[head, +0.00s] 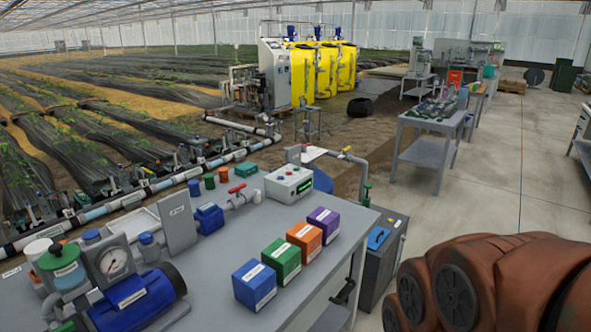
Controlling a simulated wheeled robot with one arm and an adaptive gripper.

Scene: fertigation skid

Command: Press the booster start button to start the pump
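A blue pump (142,299) with a round pressure gauge (114,263) stands at the front left of the grey bench. A small pale control box (286,185) with a green display sits near the bench's far edge. Tiny marks show on its top, too small to tell which is the booster start button. An upright grey plate (178,229) with an unreadable label stands between the pump and the box. My reddish-brown arm fills the lower right corner, apart from the bench. My gripper is out of view.
Blue, green, orange and purple labelled blocks (281,262) line the front of the bench (222,290). A red-handled valve (238,191) and pipes stand at its back. A grey cabinet (384,262) adjoins its right end. Concrete floor to the right is mostly open.

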